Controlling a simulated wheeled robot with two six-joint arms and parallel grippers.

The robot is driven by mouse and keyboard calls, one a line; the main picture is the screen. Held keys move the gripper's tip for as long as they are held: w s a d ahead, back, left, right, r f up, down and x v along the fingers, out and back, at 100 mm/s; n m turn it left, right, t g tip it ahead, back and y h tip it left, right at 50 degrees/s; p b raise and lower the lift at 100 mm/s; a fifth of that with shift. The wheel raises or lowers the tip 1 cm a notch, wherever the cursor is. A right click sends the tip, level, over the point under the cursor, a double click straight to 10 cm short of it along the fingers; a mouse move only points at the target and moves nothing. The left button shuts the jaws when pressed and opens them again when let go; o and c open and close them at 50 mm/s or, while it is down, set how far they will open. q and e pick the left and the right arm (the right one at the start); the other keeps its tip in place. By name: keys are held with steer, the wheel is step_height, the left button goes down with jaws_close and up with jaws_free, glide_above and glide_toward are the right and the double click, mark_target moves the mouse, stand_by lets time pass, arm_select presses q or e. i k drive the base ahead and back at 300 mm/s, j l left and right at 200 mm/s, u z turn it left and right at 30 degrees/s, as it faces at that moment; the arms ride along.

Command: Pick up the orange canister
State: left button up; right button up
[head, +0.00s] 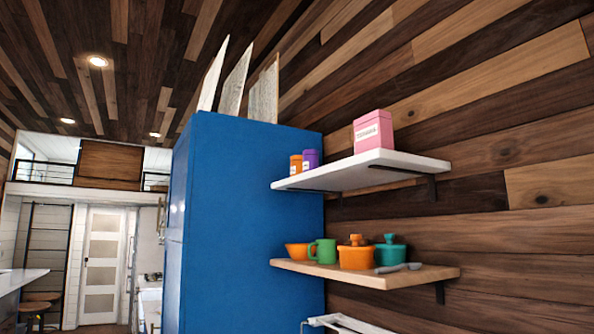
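A small orange canister (296,165) with a white label stands on the white upper wall shelf (350,171), near its left end. A purple canister (311,159) stands right beside it on the right. A larger pink canister (373,132) with a white label stands further right on the same shelf. Neither of my grippers shows in the head view.
The wooden lower shelf (420,277) holds an orange bowl (298,251), a green mug (323,251), an orange pot (355,258) and a teal pot (391,254). A tall blue fridge (245,225) stands left of the shelves. A counter (20,279) with stools is at far left.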

mark_target(296, 161)
steer(key=k+z, duration=0.25)
steer(key=k+l+z, duration=0.25)
steer(key=k, duration=0.15)
steer(key=j+z, duration=0.15)
steer(key=z, duration=0.3)
steer(key=i+j+z, duration=0.1)
steer(key=z, duration=0.4)
steer(key=j+z, duration=0.2)
steer(key=z, duration=0.25)
steer(key=j+z, duration=0.15)
steer(key=z, duration=0.35)
steer(key=k+j, duration=0.1)
steer(key=j, duration=0.45)
steer(key=k+j, duration=0.1)
steer(key=j, duration=0.45)
steer(key=k+j, duration=0.1)
steer(key=j, duration=0.5)
steer(key=k+j, duration=0.1)
steer(key=j, duration=1)
steer(key=k+z, duration=0.05)
